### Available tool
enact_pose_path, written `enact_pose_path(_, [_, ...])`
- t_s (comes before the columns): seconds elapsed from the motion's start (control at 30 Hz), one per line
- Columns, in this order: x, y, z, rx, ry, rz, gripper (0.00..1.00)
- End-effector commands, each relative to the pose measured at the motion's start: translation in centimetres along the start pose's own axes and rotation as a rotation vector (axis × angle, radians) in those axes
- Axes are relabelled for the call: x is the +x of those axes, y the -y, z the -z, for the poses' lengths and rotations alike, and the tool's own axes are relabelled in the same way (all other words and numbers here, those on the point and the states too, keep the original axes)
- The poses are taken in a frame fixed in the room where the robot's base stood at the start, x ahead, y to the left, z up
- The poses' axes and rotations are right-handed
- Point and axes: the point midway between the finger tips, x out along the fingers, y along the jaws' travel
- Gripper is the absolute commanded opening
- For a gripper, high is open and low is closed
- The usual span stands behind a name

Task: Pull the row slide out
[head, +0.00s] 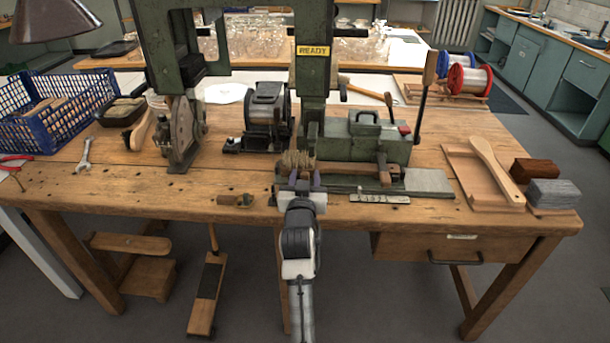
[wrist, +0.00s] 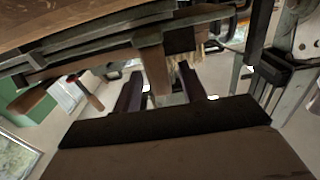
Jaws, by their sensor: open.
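The bristle machine (head: 375,140) stands on the workbench, with a wooden bar (head: 345,169) along its front that looks like the row slide. A brown upright wooden piece (head: 384,176) sits near the bar's right end. A tuft of pale bristles (head: 298,158) stands at the bar's left end. My gripper (head: 299,183) is open at the bench front, its purple fingers just below the bristles. In the wrist view, a wooden piece (wrist: 152,68) shows near the open fingers (wrist: 160,90), with bristles (wrist: 186,76) beside it. Whether either finger touches anything cannot be told.
A metal ruler-like strip (head: 380,198) and small wooden block (head: 236,200) lie near the front edge. A tall lever (head: 424,95) rises at right. A wooden tray (head: 475,180) holds a paddle. A blue crate (head: 65,105) stands at left.

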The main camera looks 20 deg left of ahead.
Motion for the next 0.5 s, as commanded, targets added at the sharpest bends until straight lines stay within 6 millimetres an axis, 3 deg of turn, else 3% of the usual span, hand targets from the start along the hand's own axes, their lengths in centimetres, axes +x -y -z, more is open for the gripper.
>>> enact_pose_path(0.33, [0.42,0.00,0.03,0.001,-0.001,0.000,0.42])
enact_pose_path(0.5, [0.40,0.02,0.02,0.001,-0.001,0.001,0.20])
